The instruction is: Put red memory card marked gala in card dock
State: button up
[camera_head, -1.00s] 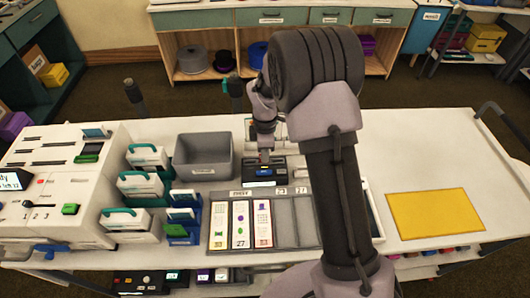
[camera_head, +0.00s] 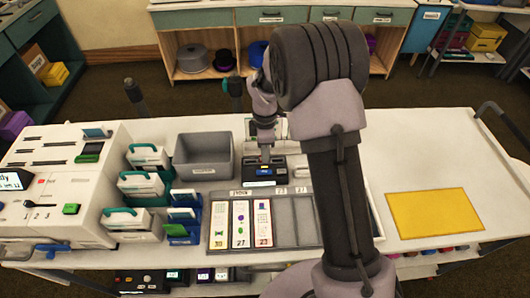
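A small black device with a lit display (camera_head: 264,184) stands on the white table, behind the slotted tray. It may be the card dock, but I cannot read a label on it. My gripper (camera_head: 265,155) points down directly over this device, at or just above its top. Its fingers are too small and dark to tell whether they are open or shut, or whether they hold anything. I cannot make out a red memory card marked gala in this view. My arm hides part of the table to the right of the device.
A grey bin (camera_head: 204,157) stands left of the device. A grey tray (camera_head: 291,223) with several printed strips lies in front. White holders with teal handles (camera_head: 146,156) and a white machine (camera_head: 50,205) fill the left side. A yellow mat (camera_head: 435,213) lies at right with clear table around it.

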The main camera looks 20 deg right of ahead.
notch_tip(320, 180, up, 15)
jog(key=p, duration=0.4)
jog(key=shift+r, duration=0.15)
jog(key=s+a+r+m+t+y+b, duration=0.1)
jog(key=s+a+r+m+t+b, duration=0.15)
jog(key=s+r+m+b, duration=0.6)
jog(key=s+a+f+m+t+b, duration=0.1)
jog(key=s+f+m, duration=0.1)
jog(key=s+m, duration=0.4)
jog(key=s+f+m+t+y+b, duration=0.1)
jog(key=s+m, duration=0.4)
jog(key=s, duration=0.7)
jog(key=shift+s+a+f+m+t, duration=0.4)
jog(key=shift+f+t, duration=0.25)
jog(key=shift+f, duration=0.1)
